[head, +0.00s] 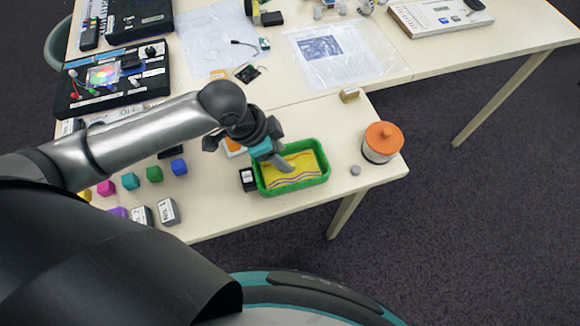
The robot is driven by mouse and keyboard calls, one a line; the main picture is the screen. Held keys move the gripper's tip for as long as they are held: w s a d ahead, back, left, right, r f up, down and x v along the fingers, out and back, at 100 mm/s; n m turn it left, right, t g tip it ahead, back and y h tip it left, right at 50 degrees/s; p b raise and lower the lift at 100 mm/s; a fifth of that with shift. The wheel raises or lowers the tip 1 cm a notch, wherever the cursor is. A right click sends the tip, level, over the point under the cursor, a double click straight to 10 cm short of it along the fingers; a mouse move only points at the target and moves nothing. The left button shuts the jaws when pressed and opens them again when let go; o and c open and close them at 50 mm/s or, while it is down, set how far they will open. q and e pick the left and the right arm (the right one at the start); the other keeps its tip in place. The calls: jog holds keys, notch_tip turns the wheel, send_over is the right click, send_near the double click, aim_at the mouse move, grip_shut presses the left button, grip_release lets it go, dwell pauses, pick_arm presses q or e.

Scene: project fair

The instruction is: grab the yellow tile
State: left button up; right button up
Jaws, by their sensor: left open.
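The yellow tile (307,163), marked with wavy lines, lies inside a green tray (322,178) near the table's front edge. My left gripper (279,160) reaches in from the left and points down over the left part of the tray. It is open, and its finger covers part of the yellow surface. I cannot tell whether it touches the tile. My right gripper is not in view.
A white jar with an orange lid (383,138) stands right of the tray, with a small grey disc (355,170) nearby. A small black box (248,180) stands close to the tray's left side. Coloured cubes (154,174) and grey blocks (168,211) stand farther left.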

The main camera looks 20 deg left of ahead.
pick_arm(q)
jog(key=x, duration=0.4)
jog(key=shift+s+f, duration=0.2)
jog(key=shift+f, duration=0.05)
grip_shut()
dwell(0.4)
